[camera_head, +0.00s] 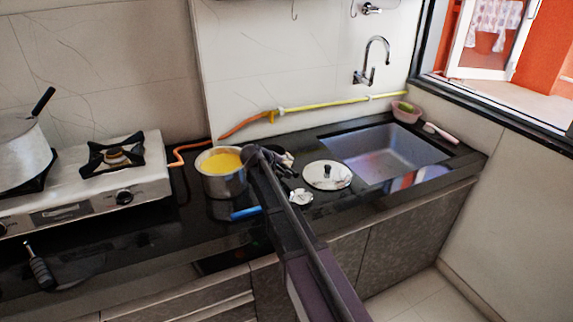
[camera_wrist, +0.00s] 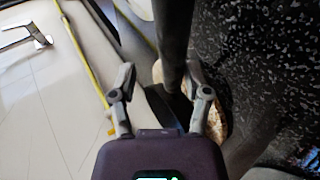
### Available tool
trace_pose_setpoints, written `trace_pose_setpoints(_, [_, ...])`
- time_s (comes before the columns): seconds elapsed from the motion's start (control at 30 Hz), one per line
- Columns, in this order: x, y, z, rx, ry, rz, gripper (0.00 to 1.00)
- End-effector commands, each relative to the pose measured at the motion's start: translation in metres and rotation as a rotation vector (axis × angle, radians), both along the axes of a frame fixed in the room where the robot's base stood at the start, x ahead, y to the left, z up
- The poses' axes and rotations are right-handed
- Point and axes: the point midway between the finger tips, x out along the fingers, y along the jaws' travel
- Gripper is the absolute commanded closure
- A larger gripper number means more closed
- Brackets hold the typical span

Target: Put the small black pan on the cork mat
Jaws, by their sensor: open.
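A dark, flat round shape with a ribbed black-and-grey handle, which looks like the small black pan (camera_head: 80,267), lies on the black counter at the lower left in the head view. My gripper (camera_head: 280,158) seems to be the dark clutter right of the steel pot, partly hidden by my arm. In the wrist view my gripper (camera_wrist: 163,98) is open, its two fingers wide apart. A dark bar stands between and beyond the fingers; I cannot tell what it is. A tan rounded edge, perhaps the cork mat (camera_wrist: 216,119), shows behind the fingers, mostly hidden.
A steel pot (camera_head: 224,183) with yellow contents stands left of my arm. A lid (camera_head: 327,174) and a small silvery item (camera_head: 301,197) lie near the sink (camera_head: 385,155). The stove (camera_head: 85,185) carries a large pot (camera_head: 22,150). A yellow hose runs along the wall.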

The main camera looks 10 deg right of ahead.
Motion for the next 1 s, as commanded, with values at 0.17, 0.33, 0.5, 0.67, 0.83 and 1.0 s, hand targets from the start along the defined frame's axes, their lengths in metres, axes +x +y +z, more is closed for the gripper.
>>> trace_pose_setpoints(0.17, [-0.012,0.015,0.017,-0.001,0.000,0.002,0.38])
trace_pose_setpoints(0.33, [-0.023,0.031,0.031,-0.001,-0.001,0.002,0.38])
trace_pose_setpoints(0.5, [-0.034,0.046,0.045,-0.001,0.001,0.002,0.38])
trace_pose_setpoints(0.67, [-0.044,0.060,0.057,0.000,0.001,0.001,0.38])
trace_pose_setpoints(0.83, [-0.052,0.072,0.065,0.000,0.000,0.001,0.38])
trace_pose_setpoints(1.0, [-0.056,0.078,0.069,0.000,0.001,0.001,0.38])
